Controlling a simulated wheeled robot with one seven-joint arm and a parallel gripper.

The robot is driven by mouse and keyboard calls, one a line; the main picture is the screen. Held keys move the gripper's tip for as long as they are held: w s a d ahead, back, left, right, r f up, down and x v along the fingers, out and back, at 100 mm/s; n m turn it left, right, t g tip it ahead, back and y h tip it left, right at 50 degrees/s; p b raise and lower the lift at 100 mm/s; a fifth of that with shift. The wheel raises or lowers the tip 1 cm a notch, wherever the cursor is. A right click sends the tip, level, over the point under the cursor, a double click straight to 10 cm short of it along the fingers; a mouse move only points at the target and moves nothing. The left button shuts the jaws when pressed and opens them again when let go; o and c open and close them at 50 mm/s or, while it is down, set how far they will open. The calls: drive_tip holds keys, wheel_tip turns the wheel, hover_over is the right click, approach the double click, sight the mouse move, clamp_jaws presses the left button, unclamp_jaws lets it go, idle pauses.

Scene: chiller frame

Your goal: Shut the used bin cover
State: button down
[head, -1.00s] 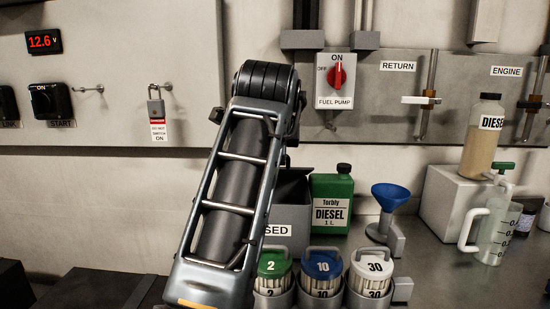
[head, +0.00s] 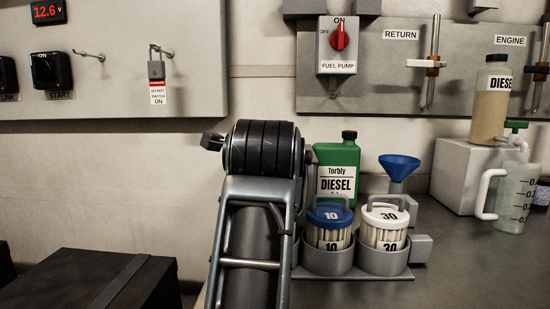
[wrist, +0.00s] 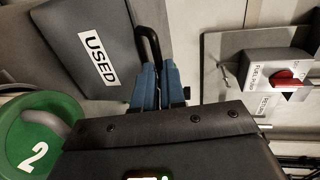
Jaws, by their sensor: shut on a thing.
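The used bin (wrist: 85,45) is a grey box with a white USED label, at the upper left of the wrist view. A black looped handle (wrist: 150,42) stands at its right edge. My gripper (wrist: 158,70) has blue fingers, and they are shut on this handle. How far the cover stands open is not clear from this close view. In the head view my arm hides the bin, its cover and my fingers.
A green-lidded filter canister marked 2 (wrist: 38,140) is close beside my gripper. Canisters 10 (head: 328,228) and 30 (head: 384,228) stand right of my arm. Behind are a green diesel bottle (head: 338,165) and a blue funnel (head: 399,170). The fuel pump switch (head: 338,45) is on the wall.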

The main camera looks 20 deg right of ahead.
drive_tip(key=shift+d+f, duration=0.25)
drive_tip(key=shift+f, duration=0.1)
drive_tip(key=c, duration=1.2)
unclamp_jaws()
drive_tip(key=shift+a+r, duration=0.1)
drive_tip(key=v, duration=0.7)
drive_tip(key=shift+s+a+p, duration=0.15)
drive_tip(key=shift+s+p, duration=0.15)
drive_tip(key=shift+s, duration=0.1)
